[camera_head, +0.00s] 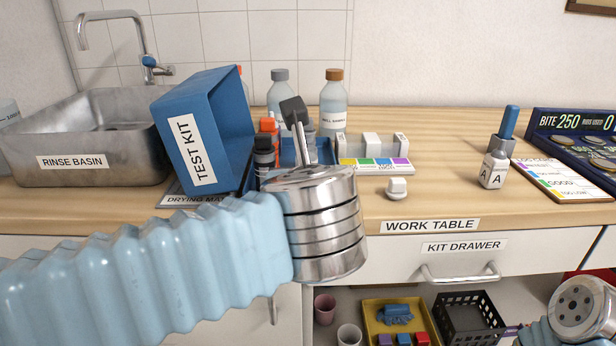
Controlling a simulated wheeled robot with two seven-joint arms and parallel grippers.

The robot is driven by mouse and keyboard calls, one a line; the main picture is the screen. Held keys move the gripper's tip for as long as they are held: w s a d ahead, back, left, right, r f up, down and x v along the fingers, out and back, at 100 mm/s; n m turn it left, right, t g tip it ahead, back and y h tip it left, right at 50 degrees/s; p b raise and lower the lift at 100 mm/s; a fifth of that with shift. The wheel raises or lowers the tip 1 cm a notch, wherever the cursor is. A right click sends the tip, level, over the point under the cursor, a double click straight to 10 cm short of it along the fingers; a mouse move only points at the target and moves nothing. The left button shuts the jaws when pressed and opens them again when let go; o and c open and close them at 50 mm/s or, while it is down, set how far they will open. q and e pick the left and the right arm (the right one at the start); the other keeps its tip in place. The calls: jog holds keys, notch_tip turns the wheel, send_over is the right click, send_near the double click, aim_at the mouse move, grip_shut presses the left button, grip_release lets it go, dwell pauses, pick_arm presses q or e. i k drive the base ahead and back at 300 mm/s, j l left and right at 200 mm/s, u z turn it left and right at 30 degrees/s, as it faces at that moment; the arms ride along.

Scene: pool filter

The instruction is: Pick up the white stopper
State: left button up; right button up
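The white stopper (396,188) is a small white cap standing on the wooden work table near its front edge, in front of the colour-striped block. My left gripper (294,112) is beyond its silver wrist, to the left of the stopper and apart from it, over the blue tray area. Its dark finger parts show, but the wrist hides much of it and I cannot tell its opening. My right arm's silver wrist is at the lower right, low in front of the drawer; its fingers are not clearly visible.
The colour-striped white block (375,163) stands behind the stopper. The blue test kit box (205,135) and rinse basin (120,165) are left. A bottle marked A (494,168) and a chart card (565,180) are right. The table between stopper and bottle is clear.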

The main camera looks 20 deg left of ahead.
aim_at(395, 191)
jog(key=k+l, duration=0.2)
jog(key=k, duration=0.3)
jog(key=k+l, duration=0.2)
jog(key=k, duration=0.25)
